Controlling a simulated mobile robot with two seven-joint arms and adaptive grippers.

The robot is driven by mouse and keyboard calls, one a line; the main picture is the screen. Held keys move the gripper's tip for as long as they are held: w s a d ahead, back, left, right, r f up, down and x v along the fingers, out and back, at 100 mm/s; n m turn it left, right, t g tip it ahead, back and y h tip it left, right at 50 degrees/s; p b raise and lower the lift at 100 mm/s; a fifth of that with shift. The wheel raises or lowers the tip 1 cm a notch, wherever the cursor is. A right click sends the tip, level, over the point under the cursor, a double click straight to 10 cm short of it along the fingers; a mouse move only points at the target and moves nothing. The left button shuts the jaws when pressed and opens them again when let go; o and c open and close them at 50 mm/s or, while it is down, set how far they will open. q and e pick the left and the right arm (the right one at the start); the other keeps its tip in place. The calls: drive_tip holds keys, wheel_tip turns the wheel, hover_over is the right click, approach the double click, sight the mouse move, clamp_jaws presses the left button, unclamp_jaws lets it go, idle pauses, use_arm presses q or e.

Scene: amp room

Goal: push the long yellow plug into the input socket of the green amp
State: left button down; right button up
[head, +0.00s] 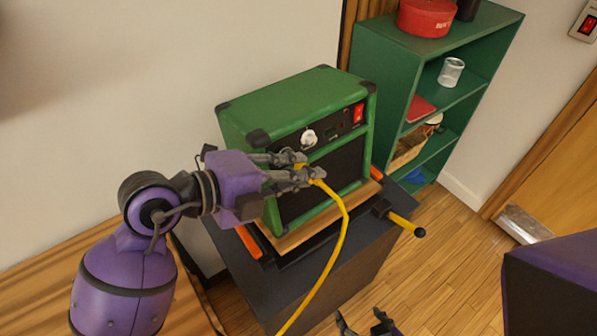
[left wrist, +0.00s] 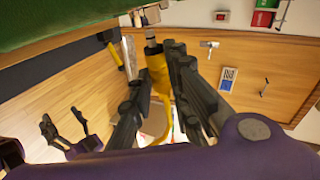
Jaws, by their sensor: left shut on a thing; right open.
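The green amp (head: 290,104) stands upright, its dark front panel facing right and toward me; its green edge also fills the top left of the left wrist view (left wrist: 50,22). My left gripper (head: 303,169) is shut on the long yellow plug (left wrist: 157,70), in front of the amp's face, below the white knob (head: 308,137). I cannot make out the input socket, or whether the tip touches the amp. My right gripper (head: 366,325) is open and empty, low at the bottom.
The yellow cable (head: 334,258) hangs from the plug past the dark stand (head: 345,282) under the amp. A yellow-handled crank (head: 405,224) sticks out at the stand's right. A green shelf (head: 390,65) stands behind. A red switch (head: 358,112) is on the panel. Floor is clear at right.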

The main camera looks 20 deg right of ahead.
use_arm(q)
drive_tip(key=shift+w+a, duration=0.15)
drive_tip(key=shift+w, duration=0.25)
use_arm(e)
drive_tip(key=shift+w+r, duration=0.3)
drive_tip(key=shift+r, duration=0.1)
use_arm(q)
drive_tip(key=shift+w+a+f+p, duration=0.1)
drive_tip(key=shift+w+p, duration=0.15)
drive_tip(key=shift+p, duration=0.3)
use_arm(e)
drive_tip(key=shift+w+r, duration=0.4)
drive_tip(key=shift+r, duration=0.15)
use_arm(q)
drive_tip(key=shift+w+a, duration=0.1)
drive_tip(key=shift+w, duration=0.15)
use_arm(e)
drive_tip(key=shift+r, duration=0.1)
idle(0.6)
use_arm(q)
drive_tip(key=c, duration=1.6)
unclamp_jaws()
drive_tip(key=shift+o, duration=0.2)
drive_tip(key=shift+a, duration=0.1)
use_arm(e)
drive_tip(key=shift+w, duration=0.1)
use_arm(q)
drive_tip(key=v, duration=1.2)
drive_tip(key=shift+f, duration=0.15)
